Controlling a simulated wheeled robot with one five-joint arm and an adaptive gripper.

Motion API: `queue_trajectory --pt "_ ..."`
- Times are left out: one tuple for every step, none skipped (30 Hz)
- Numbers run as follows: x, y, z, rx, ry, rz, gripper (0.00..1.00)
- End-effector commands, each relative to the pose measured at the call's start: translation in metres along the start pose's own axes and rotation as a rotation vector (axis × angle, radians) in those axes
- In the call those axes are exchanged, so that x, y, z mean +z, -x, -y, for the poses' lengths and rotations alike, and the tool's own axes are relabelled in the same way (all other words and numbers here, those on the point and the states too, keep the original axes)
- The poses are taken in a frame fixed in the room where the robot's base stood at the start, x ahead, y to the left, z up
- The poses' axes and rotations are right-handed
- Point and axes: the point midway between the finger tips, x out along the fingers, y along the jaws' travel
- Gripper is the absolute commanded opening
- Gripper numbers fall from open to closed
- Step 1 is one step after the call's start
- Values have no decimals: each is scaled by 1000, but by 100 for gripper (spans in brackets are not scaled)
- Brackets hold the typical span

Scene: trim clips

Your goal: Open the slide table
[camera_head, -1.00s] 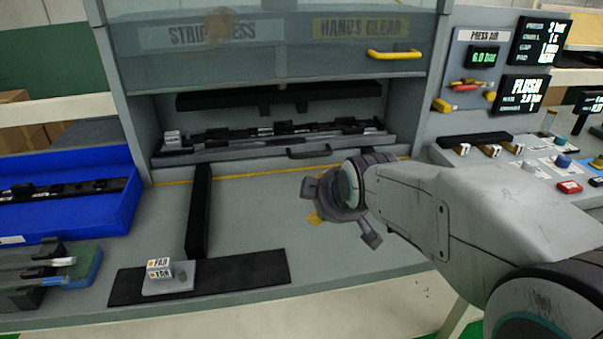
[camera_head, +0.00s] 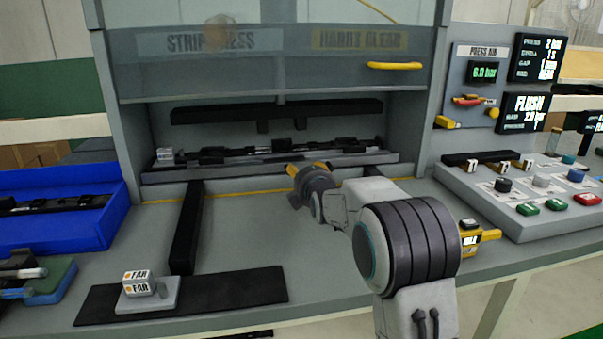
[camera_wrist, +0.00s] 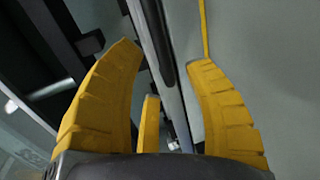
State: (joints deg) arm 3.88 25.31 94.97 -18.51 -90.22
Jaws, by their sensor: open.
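The slide table (camera_head: 225,172) is a grey tray in the press opening, carrying a long black trim part with several clips. Its front edge is behind the yellow line on the bench. My gripper (camera_head: 307,167) is at the middle of that front edge and hides the tray's handle in the head view. In the wrist view my yellow fingers (camera_wrist: 165,55) are open, and the dark handle bar (camera_wrist: 160,40) runs between their tips. I cannot tell whether a finger touches it.
A raised shield with a yellow handle (camera_head: 395,66) hangs above the opening. A button panel (camera_head: 520,190) stands on the right, a blue bin (camera_head: 85,230) on the left. A black rail (camera_head: 188,230) and a black mat (camera_head: 225,290) with a small block lie on the bench.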

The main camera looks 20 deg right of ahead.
Motion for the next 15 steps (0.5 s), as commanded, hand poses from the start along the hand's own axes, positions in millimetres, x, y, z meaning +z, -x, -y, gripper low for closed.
queue_trajectory --pt "0 -7 0 0 -1 0 47" --pt "0 -10 0 -1 -1 0 47" --pt "0 -15 0 -2 -1 0 47" --pt "0 -18 1 -2 -1 0 47" --pt "0 -20 1 -2 -1 0 47" --pt "0 -24 0 -2 -1 0 47" --pt "0 -26 0 -1 -1 0 47" --pt "0 -28 0 -1 -2 0 47" --pt "0 -31 0 -2 -2 0 47" --pt "0 -33 0 -2 -2 0 47" --pt "0 -34 0 -1 -2 0 47" --pt "0 -36 0 -1 -2 0 47" --pt "0 -37 0 -2 -2 0 47" --pt "0 -38 1 -3 -2 0 47" --pt "0 -39 1 -3 -2 0 47"
